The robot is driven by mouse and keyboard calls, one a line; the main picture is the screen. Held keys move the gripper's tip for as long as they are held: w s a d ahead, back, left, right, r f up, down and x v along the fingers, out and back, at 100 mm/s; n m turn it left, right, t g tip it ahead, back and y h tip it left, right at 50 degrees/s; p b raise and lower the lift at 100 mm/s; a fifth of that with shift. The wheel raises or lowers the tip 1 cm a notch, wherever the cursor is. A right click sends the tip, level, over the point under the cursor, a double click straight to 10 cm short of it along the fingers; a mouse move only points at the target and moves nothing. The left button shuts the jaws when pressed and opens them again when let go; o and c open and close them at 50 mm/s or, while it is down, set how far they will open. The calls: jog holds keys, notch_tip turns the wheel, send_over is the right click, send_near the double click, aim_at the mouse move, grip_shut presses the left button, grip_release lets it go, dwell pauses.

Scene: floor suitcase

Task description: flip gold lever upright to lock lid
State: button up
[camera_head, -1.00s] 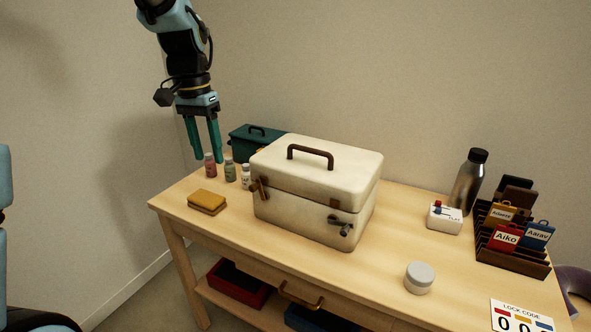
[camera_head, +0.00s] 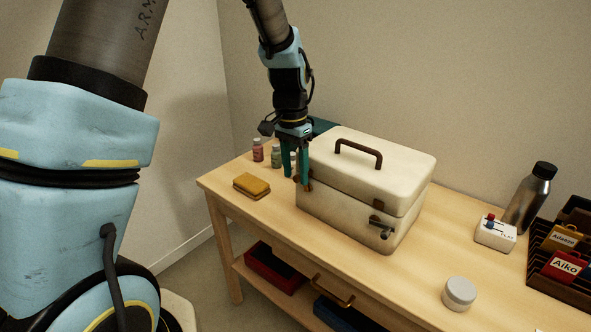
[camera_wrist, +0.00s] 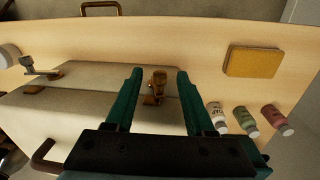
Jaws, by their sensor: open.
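The cream case (camera_head: 340,213) stands on the table with its lid (camera_head: 367,160) down. A gold lever (camera_wrist: 158,82) sits on the case's near left side, across the seam. In the wrist view it lies between my two fingertips, with a gap on each side. My gripper (camera_head: 296,180) is open, pointing down at the left end of the case. Its fingers partly hide the lever (camera_head: 309,185) in the head view. I cannot tell the lever's exact tilt. A second latch with a grey lever (camera_head: 381,230) is on the front right; it also shows in the wrist view (camera_wrist: 40,72).
A white jar (camera_head: 459,293), a switch box (camera_head: 495,233), a dark bottle (camera_head: 531,197) and a card rack (camera_head: 565,240) are to the right.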

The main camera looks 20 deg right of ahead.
jog(key=shift+f, duration=0.2)
grip_shut()
dwell(0.4)
